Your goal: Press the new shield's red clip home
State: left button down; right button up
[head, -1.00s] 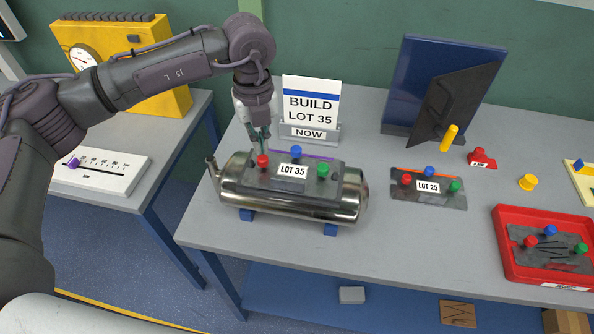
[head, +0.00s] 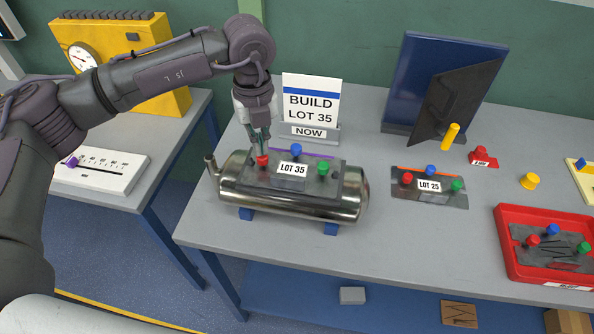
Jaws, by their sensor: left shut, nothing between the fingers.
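The LOT 35 shield (head: 310,185) lies on top of the shiny metal canister (head: 240,194), with a purple strip along its back edge. It carries a red clip (head: 262,161) at left, a blue clip (head: 296,150) at the back and a green clip (head: 323,168) at right. My left gripper (head: 262,150) is shut and empty, pointing down with its fingertips at the top of the red clip; they appear to touch it. The clip's lower part is hard to make out. My right gripper is not in view.
A BUILD LOT 35 sign (head: 310,103) stands just behind the canister. A LOT 25 shield (head: 413,197) lies on the bench to the right. A red tray (head: 506,252) holds another shield at far right. A blue panel (head: 398,85) stands at the back.

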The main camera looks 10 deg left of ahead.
pick_arm(q)
jog(key=shift+f+b, duration=0.8)
jog(key=shift+f, duration=0.15)
jog(key=shift+b, duration=0.3)
jog(key=c, duration=1.9)
grip_release()
jog(key=o, duration=0.7)
jog(key=shift+r, duration=0.1)
jog(key=shift+r+p, duration=1.3)
jog(key=shift+r, duration=1.65)
